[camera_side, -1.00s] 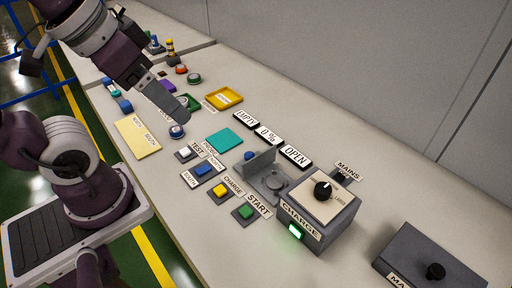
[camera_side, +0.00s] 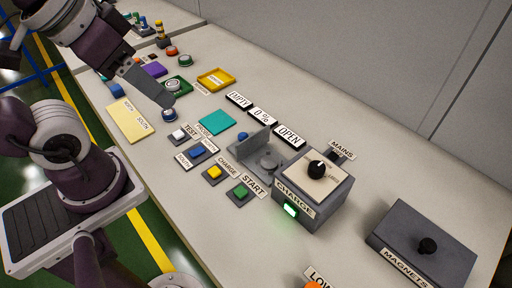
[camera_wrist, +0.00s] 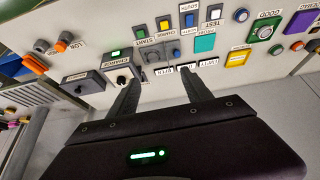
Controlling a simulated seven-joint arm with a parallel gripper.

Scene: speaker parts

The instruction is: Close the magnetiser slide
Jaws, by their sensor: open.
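The magnetiser (camera_side: 313,200) is a grey box with a black knob on a cream top and a lit green light by its CHARGE label. The grey slide (camera_side: 251,147), with an upright plate, sticks out on its left side. A round grey piece (camera_side: 268,161) sits beside the plate. A sign next to it reads OPEN (camera_side: 289,137). My gripper (camera_side: 167,101) is above the table, left of the slide and apart from it. In the wrist view my gripper (camera_wrist: 160,92) has its two fingers spread with nothing between them, and the magnetiser (camera_wrist: 122,76) shows beyond the left finger.
Green START (camera_side: 240,193) and yellow CHARGE (camera_side: 212,173) buttons stand left of the magnetiser. A teal pad (camera_side: 215,123), a yellow tray (camera_side: 216,79) and a pale yellow pad (camera_side: 130,121) lie farther left. A dark MAGNETS box (camera_side: 422,245) stands at the right. The table behind the signs is clear.

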